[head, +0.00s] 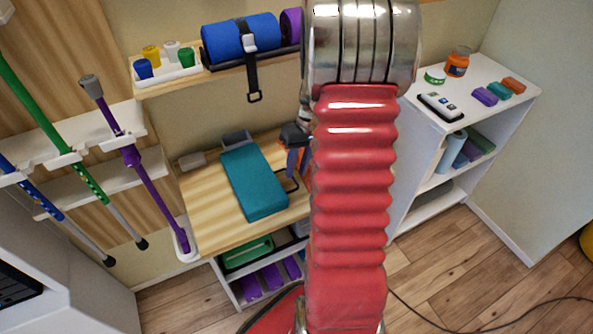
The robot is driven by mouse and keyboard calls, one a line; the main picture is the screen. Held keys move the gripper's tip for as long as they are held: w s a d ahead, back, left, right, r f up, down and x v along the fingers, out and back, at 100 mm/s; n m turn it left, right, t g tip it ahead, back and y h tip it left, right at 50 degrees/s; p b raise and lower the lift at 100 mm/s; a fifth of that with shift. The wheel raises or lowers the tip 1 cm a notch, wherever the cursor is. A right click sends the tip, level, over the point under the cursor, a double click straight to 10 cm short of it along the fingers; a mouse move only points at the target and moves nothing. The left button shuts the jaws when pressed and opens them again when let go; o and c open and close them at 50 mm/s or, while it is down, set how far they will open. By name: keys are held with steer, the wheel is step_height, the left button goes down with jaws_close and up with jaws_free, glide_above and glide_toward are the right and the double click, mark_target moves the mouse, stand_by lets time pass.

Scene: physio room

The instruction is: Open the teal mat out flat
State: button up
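The teal mat (254,183) lies as a thick folded block on the light wooden table top (212,217), its long side slanting from upper left to lower right. My gripper (296,165) is just right of the mat's far half, partly hidden behind my red arm. Its dark and orange parts show, but I cannot tell whether its fingers are open or shut. I cannot tell whether it touches the mat.
A grey object (237,138) sits behind the mat. A thin black loop (290,183) shows at its right. A shelf above holds a blue roll (241,39) with a hanging black strap (252,80). A purple stick (152,190) stands left. Bare table remains left of the mat.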

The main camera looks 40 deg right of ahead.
steer(key=shift+x, duration=0.95)
jaws_close()
steer(key=shift+r, duration=0.1)
stand_by(0.6)
steer(key=shift+d, duration=0.25)
